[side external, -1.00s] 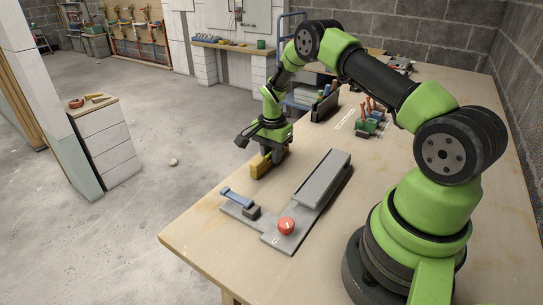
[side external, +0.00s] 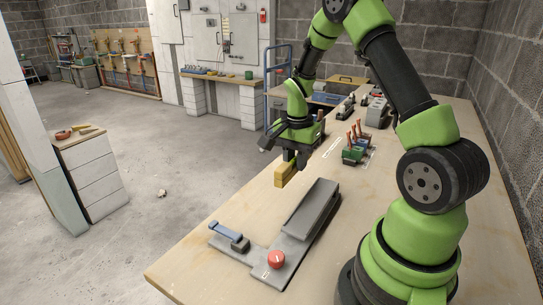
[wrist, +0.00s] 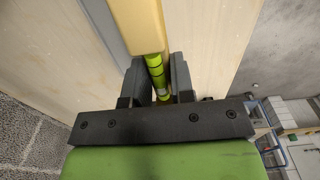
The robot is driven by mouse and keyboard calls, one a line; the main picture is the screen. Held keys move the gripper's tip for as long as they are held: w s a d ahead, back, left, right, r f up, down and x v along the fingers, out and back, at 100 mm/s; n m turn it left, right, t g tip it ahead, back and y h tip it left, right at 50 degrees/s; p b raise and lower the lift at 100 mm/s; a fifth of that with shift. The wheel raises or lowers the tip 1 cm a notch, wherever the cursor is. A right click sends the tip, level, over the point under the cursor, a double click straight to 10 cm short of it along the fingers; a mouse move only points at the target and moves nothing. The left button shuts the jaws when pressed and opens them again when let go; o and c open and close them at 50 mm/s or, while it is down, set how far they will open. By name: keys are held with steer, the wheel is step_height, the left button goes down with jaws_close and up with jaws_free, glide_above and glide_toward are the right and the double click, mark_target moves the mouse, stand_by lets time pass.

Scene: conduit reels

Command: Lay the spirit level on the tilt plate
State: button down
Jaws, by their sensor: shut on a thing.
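The spirit level is a yellow bar (side external: 286,174), and my gripper (side external: 297,158) is shut on it. A grey strip (wrist: 120,22) beside the level may be the tilt plate.
A red knob (side external: 276,260) and a blue lever (side external: 226,231) sit at the near end of the plate's base. A green holder with orange-handled tools (side external: 354,151) stands farther back on the bench. Bare bench (side external: 205,268) lies around the base.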

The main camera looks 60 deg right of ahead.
glide_toward(314, 202)
steer(key=shift+w+f, duration=0.1)
steer(key=shift+w, duration=0.25)
steer(key=shift+s+a+f, duration=0.1)
steer(key=shift+s, duration=0.3)
steer(key=shift+f, duration=2.6)
steer(key=shift+f, duration=0.8)
steer(key=c, duration=1)
jaws_free()
steer(key=shift+o, duration=0.5)
steer(key=shift+r, duration=0.6)
steer(key=a+r+n+t, duration=0.25)
steer(key=a+r, duration=0.25)
steer(key=r, duration=0.5)
steer(key=a+r+n+t, duration=0.1)
steer(key=a+r+n, duration=0.35)
steer(key=r, duration=0.55)
steer(key=s+a+r+n+t+y, duration=0.2)
steer(key=s+a+r+n, duration=0.4)
steer(key=a, duration=0.3)
steer(key=shift+n+t, duration=0.5)
steer(key=shift+t, duration=0.35)
